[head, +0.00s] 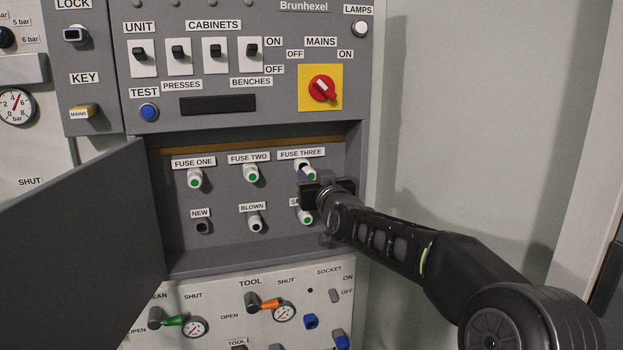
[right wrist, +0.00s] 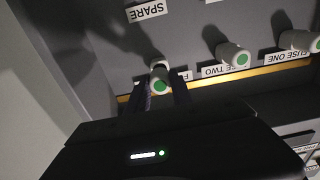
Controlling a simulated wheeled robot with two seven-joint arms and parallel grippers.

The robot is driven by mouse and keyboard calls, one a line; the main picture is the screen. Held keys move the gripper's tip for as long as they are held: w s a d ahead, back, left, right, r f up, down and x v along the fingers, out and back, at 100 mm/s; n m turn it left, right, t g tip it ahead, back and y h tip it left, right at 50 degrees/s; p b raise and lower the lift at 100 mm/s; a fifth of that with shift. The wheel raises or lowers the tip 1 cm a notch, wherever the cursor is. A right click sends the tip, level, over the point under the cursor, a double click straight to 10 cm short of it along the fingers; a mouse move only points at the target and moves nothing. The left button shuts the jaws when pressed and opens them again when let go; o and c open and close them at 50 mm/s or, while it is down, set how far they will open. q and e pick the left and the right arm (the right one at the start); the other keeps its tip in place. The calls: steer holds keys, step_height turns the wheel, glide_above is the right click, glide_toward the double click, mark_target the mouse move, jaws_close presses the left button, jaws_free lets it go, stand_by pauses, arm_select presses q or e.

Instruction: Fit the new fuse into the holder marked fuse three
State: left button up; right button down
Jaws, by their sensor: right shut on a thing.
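The holder marked FUSE THREE (head: 300,168) is at the upper right of the fuse recess, under its label. My right gripper (head: 309,178) is at this holder, with its fingers on either side of a white fuse. The fuse (right wrist: 160,80), with a green end, shows between the fingertips in the right wrist view, where the picture is upside down. The right gripper is shut on it. The fuse lines up with the holder, but how deep it sits is hidden. The NEW socket (head: 202,227) shows a dark, empty hole. My left gripper is out of view.
Green-ended fuses sit at FUSE ONE (head: 195,179), FUSE TWO (head: 252,173) and SPARE (head: 306,217). Another fuse sits at BLOWN (head: 254,223). The open grey door (head: 85,235) stands to the left. The recess side wall (head: 355,150) is close right of my gripper.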

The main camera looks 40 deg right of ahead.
mark_target(311, 176)
steer(key=shift+x, duration=1.65)
steer(key=c, duration=1)
jaws_free()
steer(key=shift+c, duration=0.2)
steer(key=shift+v, duration=3.95)
